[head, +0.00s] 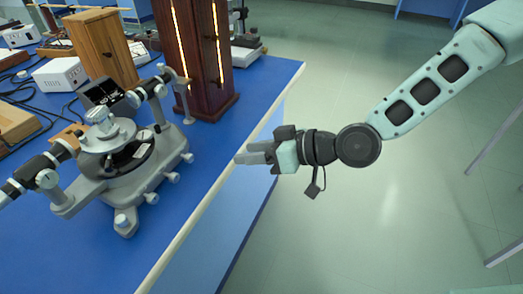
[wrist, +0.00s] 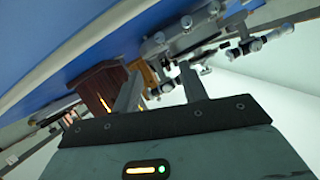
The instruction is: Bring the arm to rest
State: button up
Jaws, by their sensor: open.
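My gripper (head: 256,153) shows in the head view at the right edge of the blue bench, at the end of my outstretched arm. Its fingers point left, toward the bench. In the wrist view my gripper (wrist: 160,92) has its two fingers apart, with nothing held between them. The grey spectrometer (head: 122,160) stands on the bench to the left of my gripper, clear of it. The spectrometer also shows in the wrist view (wrist: 190,38), beyond the fingers.
The blue bench (head: 200,160) has a pale edge close to my gripper. A dark wooden lamp housing (head: 203,60) with glowing slits stands near the bench edge. A lighter wooden box (head: 103,48) and a white power box (head: 60,75) stand behind. Open floor (head: 340,240) lies to the right.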

jog(key=shift+v, duration=0.95)
jog(key=s+d+f+g+h+p, duration=0.1)
jog(key=s+d+g+h+p, duration=0.15)
jog(key=s+d+h, duration=0.4)
jog(key=s+d+r+m+g+h+p, duration=0.1)
jog(key=s+d+r+m+h+p, duration=0.2)
jog(key=s+d+r+h, duration=0.3)
jog(key=s+d+r, duration=0.2)
jog(key=s+r, duration=0.3)
jog(key=r, duration=0.1)
jog(key=shift+s+d+m, duration=0.4)
